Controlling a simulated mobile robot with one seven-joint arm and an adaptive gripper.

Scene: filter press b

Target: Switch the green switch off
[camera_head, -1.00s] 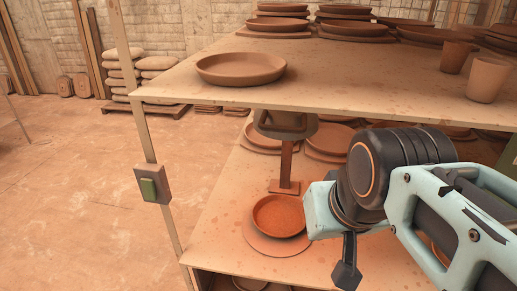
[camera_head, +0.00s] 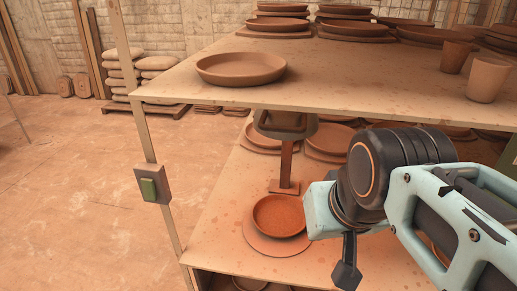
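The green switch (camera_head: 149,189) is a green rocker in a grey-brown box fixed to the slim upright post at the left front corner of the shelving. Whether it is on or off I cannot tell. My arm comes in from the right edge, in front of the shelves. A dark end piece of my gripper (camera_head: 346,275) points down at the bottom of the picture, well to the right of the switch and apart from it. Its fingers are not clearly seen, so its opening cannot be told.
The upper shelf (camera_head: 200,90) holds a clay plate (camera_head: 241,68), cups (camera_head: 488,79) and stacked plates. The lower shelf (camera_head: 222,243) holds a reddish bowl (camera_head: 279,216) and a press-like stand (camera_head: 285,165). The floor (camera_head: 75,190) left of the post is clear. Sacks (camera_head: 158,75) lie on a pallet behind.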

